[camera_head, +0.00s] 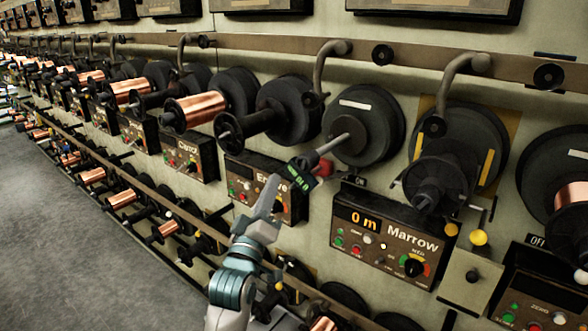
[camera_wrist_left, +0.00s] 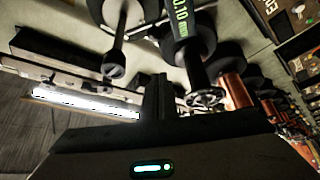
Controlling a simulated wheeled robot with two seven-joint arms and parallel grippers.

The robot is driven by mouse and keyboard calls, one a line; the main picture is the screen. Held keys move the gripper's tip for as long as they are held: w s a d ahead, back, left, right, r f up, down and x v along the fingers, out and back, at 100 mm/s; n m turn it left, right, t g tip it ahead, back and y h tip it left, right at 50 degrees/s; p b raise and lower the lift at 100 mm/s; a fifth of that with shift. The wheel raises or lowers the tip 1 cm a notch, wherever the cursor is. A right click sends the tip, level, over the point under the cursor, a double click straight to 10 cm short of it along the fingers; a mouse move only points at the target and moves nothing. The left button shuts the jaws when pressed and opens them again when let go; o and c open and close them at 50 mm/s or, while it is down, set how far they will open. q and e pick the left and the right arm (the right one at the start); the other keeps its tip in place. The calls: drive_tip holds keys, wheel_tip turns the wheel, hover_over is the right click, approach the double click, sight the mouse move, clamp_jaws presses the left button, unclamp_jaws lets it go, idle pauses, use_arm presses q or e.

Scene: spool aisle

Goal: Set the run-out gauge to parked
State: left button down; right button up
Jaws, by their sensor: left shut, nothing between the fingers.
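The run-out gauge (camera_head: 302,172) is a small dark unit with a green readout, in front of the wall between the Endive and Marrow panels. A red part (camera_head: 323,168) sits at its right side. Its green readout also shows at the top of the left wrist view (camera_wrist_left: 181,18), partly cut off. My left gripper (camera_head: 275,190) is shut and empty, its tip just below and left of the gauge. I cannot tell whether they touch. In the left wrist view the shut fingers (camera_wrist_left: 158,100) point up towards the gauge. My right gripper is not in view.
The Marrow panel (camera_head: 385,240) reads 0 m. A bare spindle (camera_head: 335,144) on a black disc (camera_head: 362,125) projects beside the gauge. Spools with copper wire (camera_head: 195,109) and curved brackets (camera_head: 330,62) crowd the wall. Grey floor (camera_head: 70,230) is clear at the left.

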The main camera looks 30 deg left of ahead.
sight(294, 168)
use_arm(q)
drive_tip(key=shift+r, duration=0.1)
